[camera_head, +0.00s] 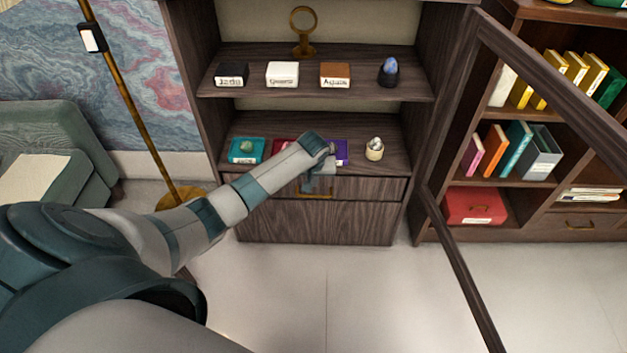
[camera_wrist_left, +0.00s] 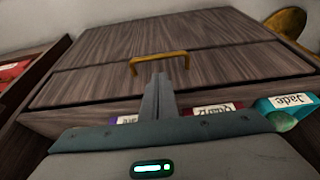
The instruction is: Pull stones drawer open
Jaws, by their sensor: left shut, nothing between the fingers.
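The stones drawer (camera_head: 375,188) is a dark wood front under the cabinet's lower shelf, and it looks shut. Its brass handle (camera_head: 316,196) is partly covered by my left gripper (camera_head: 320,181) in the head view. In the left wrist view, which is turned over, the handle (camera_wrist_left: 160,60) arches across the drawer front. There my left gripper (camera_wrist_left: 158,80) has its fingers together, pointing at the handle, with nothing between them. The fingertips are very close to the handle; I cannot tell whether they touch it. My right gripper is out of view.
On the shelf above stand a teal Jade box (camera_head: 246,150), a purple box (camera_head: 342,153) and a small pot (camera_head: 375,149). An open cabinet door frame (camera_head: 455,250) reaches out at the right. A brass lamp pole (camera_head: 135,90) stands left. Floor in front is clear.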

